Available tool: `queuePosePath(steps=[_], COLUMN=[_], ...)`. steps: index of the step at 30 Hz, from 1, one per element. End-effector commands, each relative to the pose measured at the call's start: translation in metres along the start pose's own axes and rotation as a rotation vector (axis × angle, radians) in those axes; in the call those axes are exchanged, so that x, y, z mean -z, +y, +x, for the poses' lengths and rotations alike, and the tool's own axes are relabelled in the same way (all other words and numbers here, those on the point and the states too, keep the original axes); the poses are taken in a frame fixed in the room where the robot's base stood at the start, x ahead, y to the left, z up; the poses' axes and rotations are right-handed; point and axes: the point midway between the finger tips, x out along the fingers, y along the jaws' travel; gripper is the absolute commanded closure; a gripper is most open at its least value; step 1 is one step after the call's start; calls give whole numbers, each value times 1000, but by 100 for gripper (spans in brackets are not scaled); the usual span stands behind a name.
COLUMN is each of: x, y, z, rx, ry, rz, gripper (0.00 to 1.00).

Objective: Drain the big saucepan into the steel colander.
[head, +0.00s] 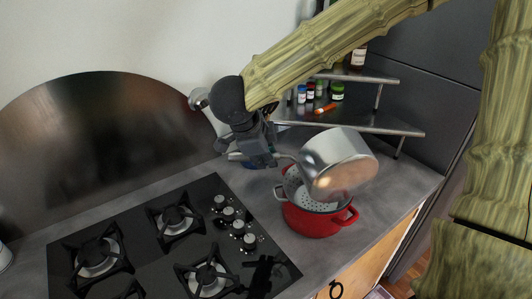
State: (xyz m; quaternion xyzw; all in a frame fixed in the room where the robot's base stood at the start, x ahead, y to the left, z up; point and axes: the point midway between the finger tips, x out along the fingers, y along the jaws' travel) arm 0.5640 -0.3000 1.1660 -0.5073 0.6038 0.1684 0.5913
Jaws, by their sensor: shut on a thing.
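The big saucepan (340,163) is shiny steel and is held tilted in the air. My gripper (268,158) is shut on its handle at the left. The steel colander (312,200) sits in a red pot (313,219) on the counter, below the saucepan. The saucepan hides part of the colander's right and back. The saucepan's contents, and whether anything is pouring out, cannot be seen.
A black gas hob (140,248) with several burners and knobs lies to the left. A metal shelf (372,122) with small jars (337,91) stands behind. The grey counter (405,186) is clear to the right of the pot.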

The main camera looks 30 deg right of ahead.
Motion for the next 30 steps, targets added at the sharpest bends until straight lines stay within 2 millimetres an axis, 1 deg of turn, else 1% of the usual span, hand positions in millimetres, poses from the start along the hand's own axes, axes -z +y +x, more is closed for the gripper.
queuePosePath(steps=[19,30], x=[-7,-12], y=[-13,-21], z=[12,21], rx=[-171,-301], ry=[35,62], rz=[-61,-109], gripper=[100,100])
